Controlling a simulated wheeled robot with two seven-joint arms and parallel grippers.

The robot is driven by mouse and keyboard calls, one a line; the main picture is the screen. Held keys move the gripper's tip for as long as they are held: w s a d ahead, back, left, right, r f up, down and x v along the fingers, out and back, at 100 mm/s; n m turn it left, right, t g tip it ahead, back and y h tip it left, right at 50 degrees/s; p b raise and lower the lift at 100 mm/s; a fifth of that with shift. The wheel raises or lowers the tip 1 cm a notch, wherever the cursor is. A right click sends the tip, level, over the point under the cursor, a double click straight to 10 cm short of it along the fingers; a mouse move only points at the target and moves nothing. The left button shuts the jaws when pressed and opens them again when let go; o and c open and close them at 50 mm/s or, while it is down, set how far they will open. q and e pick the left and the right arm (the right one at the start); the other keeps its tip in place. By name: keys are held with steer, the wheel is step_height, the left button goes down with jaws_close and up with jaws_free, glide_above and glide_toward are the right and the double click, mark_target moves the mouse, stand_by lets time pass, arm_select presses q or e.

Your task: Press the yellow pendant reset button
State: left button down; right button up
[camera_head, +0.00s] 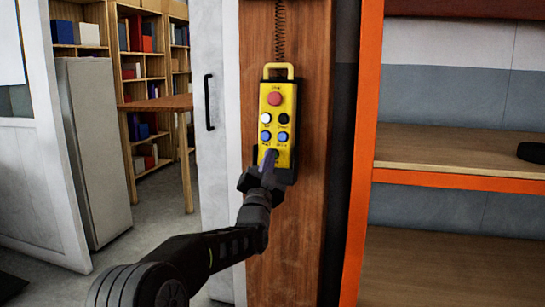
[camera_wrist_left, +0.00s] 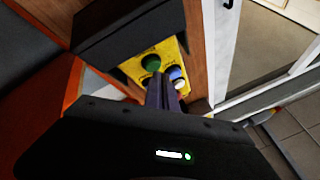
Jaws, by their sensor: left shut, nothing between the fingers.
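The yellow control pendant (camera_head: 279,115) hangs upright by its handle against a wooden post. It has a red button (camera_head: 275,98) on top, a white and a black button below, then two blue buttons (camera_head: 283,136). My left gripper (camera_head: 270,158) is shut and empty, its fingertips at the pendant's lower face, over or just in front of the lowest part. In the left wrist view the shut fingers (camera_wrist_left: 161,84) overlap the yellow face, beside a green button (camera_wrist_left: 151,62) and a blue one (camera_wrist_left: 175,72). Contact cannot be told. Which button is reset cannot be read. My right gripper is not in view.
A coiled cord (camera_head: 280,35) runs up the wooden post (camera_head: 310,230) above the pendant. An orange-edged shelf (camera_head: 450,183) stands to the right, with a dark object (camera_head: 531,152) on it. A white door (camera_head: 216,150) and bookshelves stand to the left.

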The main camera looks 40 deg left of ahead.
arm_select(q)
steer(key=shift+w+a, duration=0.15)
steer(key=shift+w, duration=0.25)
stand_by(0.7)
stand_by(0.3)
steer(key=shift+s+d+r+b, duration=0.1)
steer(key=shift+s+d+b, duration=0.2)
steer(key=shift+s+b, duration=0.5)
steer(key=s+b, duration=0.1)
steer(key=s+d+b, duration=0.1)
steer(key=s, duration=0.1)
steer(key=s+b, duration=0.1)
steer(key=shift+s+d+r, duration=0.3)
steer(key=shift+s+r, duration=0.05)
